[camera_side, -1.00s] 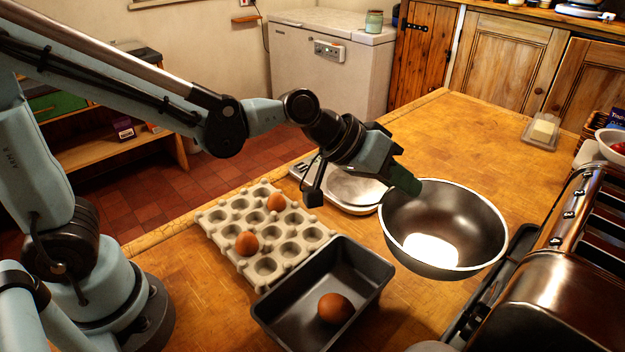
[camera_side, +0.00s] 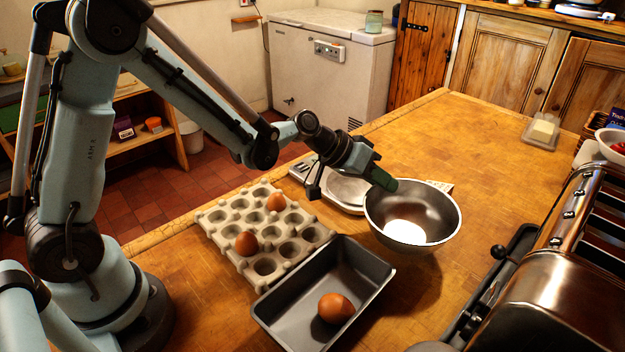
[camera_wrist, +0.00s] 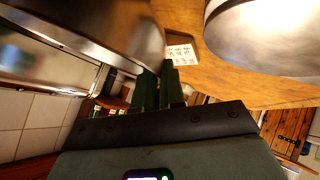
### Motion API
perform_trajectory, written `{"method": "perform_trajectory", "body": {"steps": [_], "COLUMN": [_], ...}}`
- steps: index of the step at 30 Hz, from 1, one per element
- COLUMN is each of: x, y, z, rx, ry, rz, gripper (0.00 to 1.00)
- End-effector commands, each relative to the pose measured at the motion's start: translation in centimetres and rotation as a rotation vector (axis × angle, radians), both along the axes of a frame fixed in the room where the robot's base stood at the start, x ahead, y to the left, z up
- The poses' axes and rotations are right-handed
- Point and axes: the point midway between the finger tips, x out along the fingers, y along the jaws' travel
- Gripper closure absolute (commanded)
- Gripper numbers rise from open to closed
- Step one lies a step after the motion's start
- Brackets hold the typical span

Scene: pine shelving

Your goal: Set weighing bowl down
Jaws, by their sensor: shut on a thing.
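The weighing bowl (camera_side: 440,222) is a round, shiny steel bowl, roughly upright, just right of the kitchen scale (camera_side: 346,190) in the side view. My gripper (camera_side: 384,180) is shut on its left rim. The bowl's base is over the wooden table; a dark shadow lies under it, and I cannot tell whether it touches. In the wrist view, my green fingers (camera_wrist: 162,85) meet the edge of a shiny metal surface at the left, which looks like the bowl (camera_wrist: 120,25).
An egg tray (camera_side: 232,213) with two brown eggs and a dark loaf tin (camera_side: 372,297) holding one egg stand in front. A small printed card (camera_side: 441,186) lies behind the bowl. A toaster (camera_side: 545,290) is at the right.

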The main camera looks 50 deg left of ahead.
Motion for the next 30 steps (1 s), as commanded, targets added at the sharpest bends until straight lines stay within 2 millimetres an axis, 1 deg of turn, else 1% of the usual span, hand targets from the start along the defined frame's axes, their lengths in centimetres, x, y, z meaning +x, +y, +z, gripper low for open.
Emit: {"method": "perform_trajectory", "body": {"steps": [1,3,6,18,19,23,24,30], "x": [0.0,0.0,0.0,0.0,0.0,0.0,0.0,0.0], "y": [0.0,0.0,-0.1,-0.1,0.0,-0.1,-0.1,0.0], "z": [-0.7,-1.4,-2.0,-2.4,-2.5,-2.4,-2.4,-2.4], "rx": [-0.002,-0.002,-0.002,-0.002,0.000,0.000,0.000,0.000], "ry": [0.000,0.000,0.000,0.000,0.000,0.000,0.000,0.000], "rz": [0.000,0.000,0.001,0.001,0.000,0.000,0.000,0.000], "gripper": [1.00,1.00,1.00,1.00,0.88,0.68,0.65,0.65]}}
